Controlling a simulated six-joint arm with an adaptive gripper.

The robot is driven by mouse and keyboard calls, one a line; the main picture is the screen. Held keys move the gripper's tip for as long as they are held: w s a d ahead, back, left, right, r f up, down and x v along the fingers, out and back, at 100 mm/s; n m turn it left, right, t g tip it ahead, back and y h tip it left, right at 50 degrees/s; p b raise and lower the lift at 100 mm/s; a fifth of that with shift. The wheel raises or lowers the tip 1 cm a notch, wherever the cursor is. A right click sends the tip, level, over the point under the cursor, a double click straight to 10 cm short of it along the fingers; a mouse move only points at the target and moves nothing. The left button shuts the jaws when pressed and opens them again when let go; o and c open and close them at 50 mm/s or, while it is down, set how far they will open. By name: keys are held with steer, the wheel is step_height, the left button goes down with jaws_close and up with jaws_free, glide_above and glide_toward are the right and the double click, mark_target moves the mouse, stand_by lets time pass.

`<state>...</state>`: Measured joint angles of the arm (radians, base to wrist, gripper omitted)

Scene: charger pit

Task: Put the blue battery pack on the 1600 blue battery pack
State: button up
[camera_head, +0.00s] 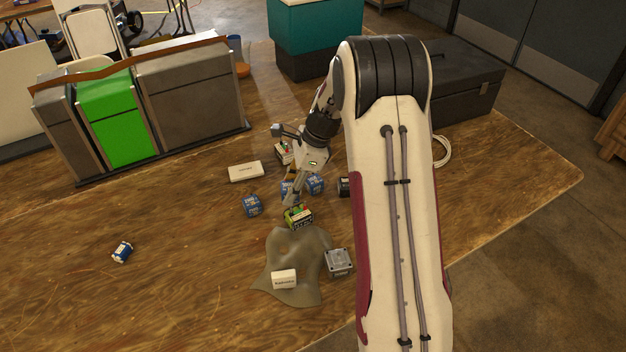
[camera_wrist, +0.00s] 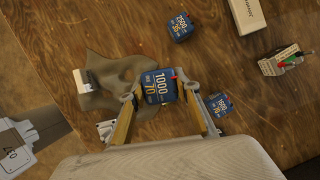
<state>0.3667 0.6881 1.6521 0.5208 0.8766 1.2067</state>
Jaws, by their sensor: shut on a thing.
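My gripper (camera_wrist: 168,97) is shut on a blue battery pack (camera_wrist: 157,87) whose label reads 1000. It holds the pack between its two yellowish fingers; the gap below it cannot be judged. The 1600 blue battery pack (camera_wrist: 218,105) is on the table just right of the right finger in the wrist view, partly hidden by that finger. Another blue pack (camera_wrist: 181,26), marked 2500, stands apart and also shows in the head view (camera_head: 252,205).
A grey cube (camera_head: 338,262), white box (camera_head: 245,171) and circuit-like block (camera_head: 283,153) are nearby. The left table area is mostly clear.

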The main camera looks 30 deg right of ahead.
steer(key=w+d+r+m+t+h, duration=0.3)
steer(key=w+d+m, duration=0.5)
steer(key=d+m, duration=0.3)
steer(key=shift+d+r+m+h, duration=0.3)
steer(key=shift+r+m+h, duration=0.45)
steer(key=shift+m, duration=0.65)
steer(key=shift+w, duration=0.1)
steer(key=shift+f, duration=0.15)
glide_above(312, 176)
steer(key=s, duration=0.1)
steer(key=shift+s+f, duration=0.15)
steer(key=shift+f, duration=2.85)
steer(key=shift+f, duration=1.85)
steer(key=shift+f, duration=0.15)
